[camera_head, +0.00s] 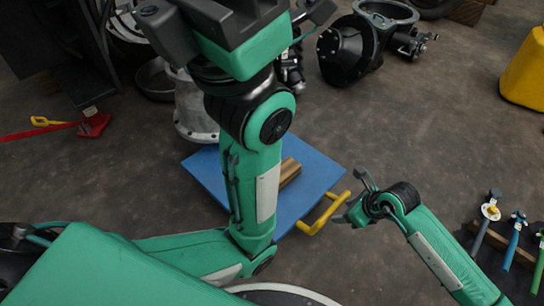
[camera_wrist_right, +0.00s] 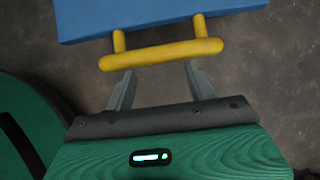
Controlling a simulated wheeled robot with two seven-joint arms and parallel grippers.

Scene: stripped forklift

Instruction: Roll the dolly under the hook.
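The dolly is a flat blue platform (camera_head: 310,178) on the floor in the middle of the head view, partly hidden behind my left arm. Its yellow handle (camera_head: 318,219) sticks out at the near right edge. The handle also shows in the right wrist view (camera_wrist_right: 160,54), crosswise just beyond my fingertips. My right gripper (camera_head: 350,195) is open and empty, its two fingers apart close to the handle. I cannot tell whether they touch it. My left arm rises in front of the dolly, with its end (camera_head: 240,35) at the top edge; its finger state is unclear. I cannot make out the hook.
A wooden block (camera_head: 289,172) lies on the dolly. A grey metal housing (camera_head: 193,110) stands behind it. Dark machine parts (camera_head: 350,48) lie at the back. Hammers (camera_head: 487,215) and a yellow object (camera_head: 525,70) are at right.

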